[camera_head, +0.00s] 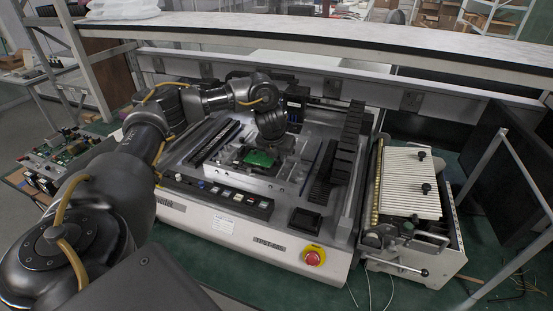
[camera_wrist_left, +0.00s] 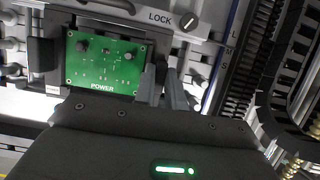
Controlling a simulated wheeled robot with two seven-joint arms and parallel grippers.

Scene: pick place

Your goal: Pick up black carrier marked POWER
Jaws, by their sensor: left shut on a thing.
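The black carrier (camera_wrist_left: 48,62) holds a green circuit board (camera_wrist_left: 105,62) marked POWER in white in the left wrist view. In the head view the green board (camera_head: 259,158) lies at the middle of the grey test machine (camera_head: 230,185), and the black carrier around it shows only in part. My left gripper (camera_wrist_left: 165,88) is at the carrier's right edge in the wrist view and is shut on the carrier. In the head view my left gripper (camera_head: 275,143) is just above and behind the board, its fingertips mostly hidden. My right gripper is not in view.
A knob (camera_wrist_left: 188,21) beside the word LOCK is close to the carrier. Black slotted rails (camera_head: 347,145) stand to the right on the machine. A red emergency button (camera_head: 314,256) is at its front. A white ribbed unit (camera_head: 410,185) stands further right.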

